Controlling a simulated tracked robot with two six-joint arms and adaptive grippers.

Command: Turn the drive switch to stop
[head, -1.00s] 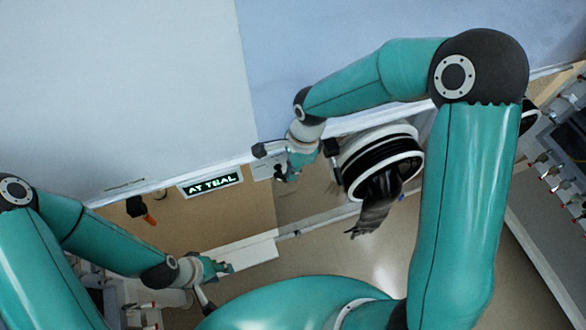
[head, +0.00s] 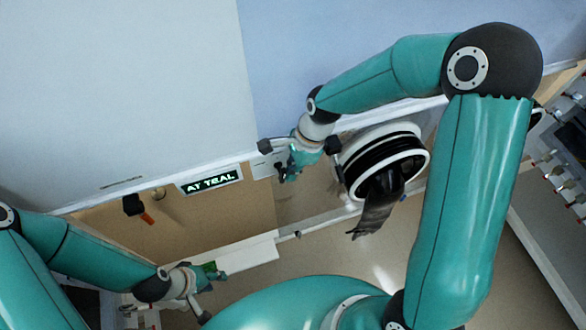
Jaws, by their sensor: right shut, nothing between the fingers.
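A black switch-like part with an orange lever (head: 147,218) sits on the tan panel at the left; I cannot tell for sure that it is the drive switch. The lever slants down to the right. A lit display (head: 212,180) reading "AT TEAL" is on the wall edge to its right. My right gripper (head: 287,173) is shut and empty, just right of a small pale box (head: 263,168) beside the display. I cannot tell whether they touch. My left gripper (head: 212,271) is at the white ledge, below the lever and apart from it; its fingers are too small to judge.
A round glove port (head: 384,160) with a dark glove (head: 376,206) hanging from it is right of my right gripper. A white ledge (head: 250,252) runs below the tan panel. Fittings with red ends (head: 560,180) line the right edge.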

